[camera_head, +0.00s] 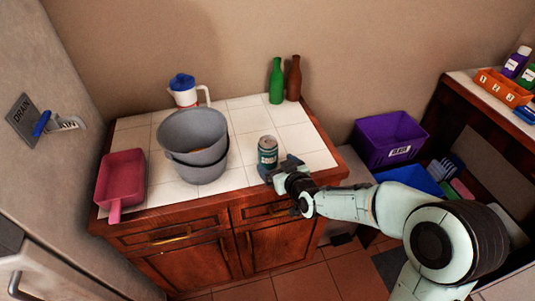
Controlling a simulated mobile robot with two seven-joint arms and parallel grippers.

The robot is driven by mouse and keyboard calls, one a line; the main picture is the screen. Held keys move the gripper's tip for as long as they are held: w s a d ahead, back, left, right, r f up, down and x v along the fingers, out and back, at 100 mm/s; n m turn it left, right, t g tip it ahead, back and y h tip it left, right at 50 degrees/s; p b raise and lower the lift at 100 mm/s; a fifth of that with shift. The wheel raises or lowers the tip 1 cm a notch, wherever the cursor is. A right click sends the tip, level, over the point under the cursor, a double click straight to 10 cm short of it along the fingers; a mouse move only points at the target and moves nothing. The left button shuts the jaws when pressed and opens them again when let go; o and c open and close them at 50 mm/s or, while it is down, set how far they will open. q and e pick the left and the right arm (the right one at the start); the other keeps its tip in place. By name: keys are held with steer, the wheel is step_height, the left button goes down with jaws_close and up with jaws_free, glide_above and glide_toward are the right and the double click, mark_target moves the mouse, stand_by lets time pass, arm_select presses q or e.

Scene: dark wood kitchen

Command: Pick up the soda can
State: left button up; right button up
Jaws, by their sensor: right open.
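A green soda can (267,152) with a pale top stands upright on the white tiled counter (305,140), near its front edge. My right gripper (280,168) is at the can's lower right, very close to it, and is open. Its dark fingers overlap the can's base in this view. I cannot tell whether they touch the can or how far they reach around it. My right arm comes in from the right. My left gripper is not in view.
Stacked grey buckets (193,140) stand left of the can. A red dustpan (121,180) lies at the left counter edge. A white and blue jug (184,91), a green bottle (276,81) and a brown bottle (294,79) stand behind. Purple bin (390,138) is right of the counter.

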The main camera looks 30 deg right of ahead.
mark_target(268, 158)
steer(key=x, duration=0.6)
steer(key=shift+w+a+f+p, duration=0.15)
steer(key=shift+w+f+p, duration=0.05)
steer(key=shift+p, duration=0.1)
steer(key=c, duration=1.1)
steer(key=shift+r, duration=0.15)
